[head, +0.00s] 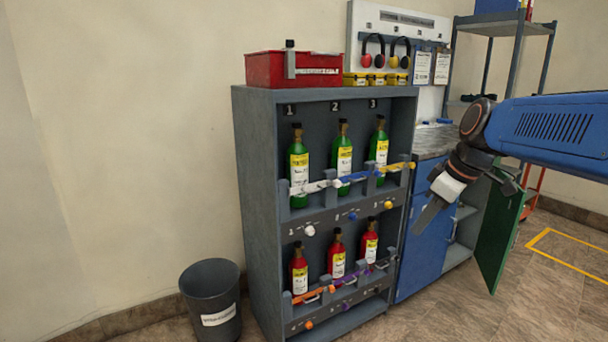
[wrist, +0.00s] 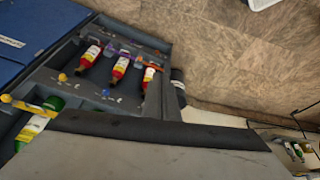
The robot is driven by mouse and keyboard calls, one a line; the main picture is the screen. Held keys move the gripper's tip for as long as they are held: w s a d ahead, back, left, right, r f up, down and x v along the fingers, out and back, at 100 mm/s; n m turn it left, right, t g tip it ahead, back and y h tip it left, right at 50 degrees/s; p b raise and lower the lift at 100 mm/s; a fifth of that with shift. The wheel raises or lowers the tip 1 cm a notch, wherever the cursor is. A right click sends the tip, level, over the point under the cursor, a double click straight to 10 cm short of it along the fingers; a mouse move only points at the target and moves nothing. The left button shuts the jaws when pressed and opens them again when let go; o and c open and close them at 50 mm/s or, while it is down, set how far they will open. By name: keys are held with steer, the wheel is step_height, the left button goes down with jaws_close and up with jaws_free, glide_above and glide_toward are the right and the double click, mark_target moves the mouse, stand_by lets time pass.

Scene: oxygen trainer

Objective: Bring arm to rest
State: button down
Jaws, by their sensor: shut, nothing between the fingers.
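My gripper (head: 431,212) hangs at the end of my blue arm, at the right of the head view. Its dark grey fingers are together and empty, pointing down and to the left. It appears in front of the blue cupboard, just right of the bottle rack in the picture. I cannot tell its distance from the rack. The grey rack (head: 257,190) holds green bottles (head: 298,170) on its upper shelf and red bottles (head: 337,257) on its lower one. The wrist view shows the red bottles (wrist: 120,66) and part of a green one (wrist: 36,125).
A red toolbox (head: 270,68) stands on the rack, and a dark bin (head: 210,292) stands left of it. Behind my arm are a blue cupboard (head: 422,255) and an open green door (head: 497,235). Floor at the lower right is clear.

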steer(key=s+d+f+m+h, duration=0.1)
steer(key=s+f+m, duration=0.3)
steer(key=s+f, duration=0.3)
steer(key=s+d+f+m+t+h, duration=0.1)
steer(key=s+f+m, duration=0.4)
steer(key=s, duration=1)
step_height(320, 180, down, 2)
steer(key=shift+d+f+h, duration=0.2)
steer(key=shift+h, duration=0.2)
